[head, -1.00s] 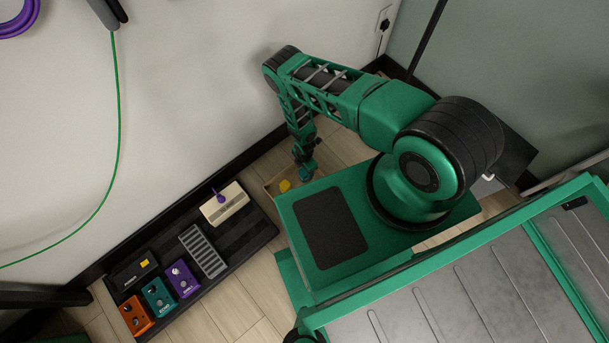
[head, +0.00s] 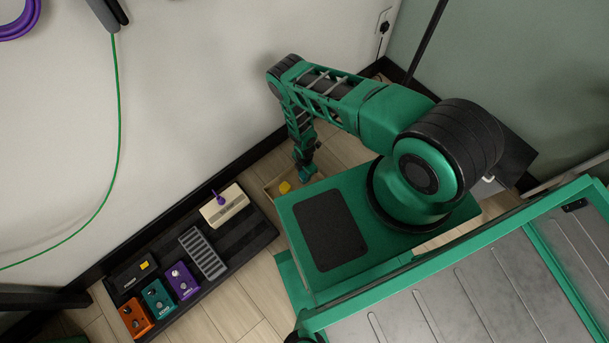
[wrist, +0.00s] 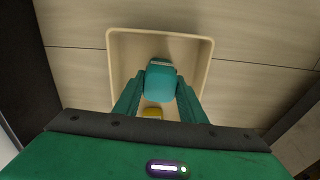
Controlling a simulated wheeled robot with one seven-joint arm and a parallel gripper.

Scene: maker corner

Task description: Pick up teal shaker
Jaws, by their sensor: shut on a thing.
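The teal shaker (wrist: 160,82) shows in the wrist view between the two fingers of my gripper (wrist: 159,92). My gripper is shut on it, with a finger against each side. The shaker is over or inside a cream bin (wrist: 112,62); its exact height above the bin floor I cannot tell. In the head view my gripper (head: 304,171) points down at the bin (head: 274,187), and the shaker is hard to tell apart from the fingers there.
A yellow thing (head: 285,187) lies in the bin, also seen in the wrist view (wrist: 152,112). A black pedalboard (head: 226,238) with several pedals lies to the left along the wall. Bare wood floor (head: 238,305) lies in front of it.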

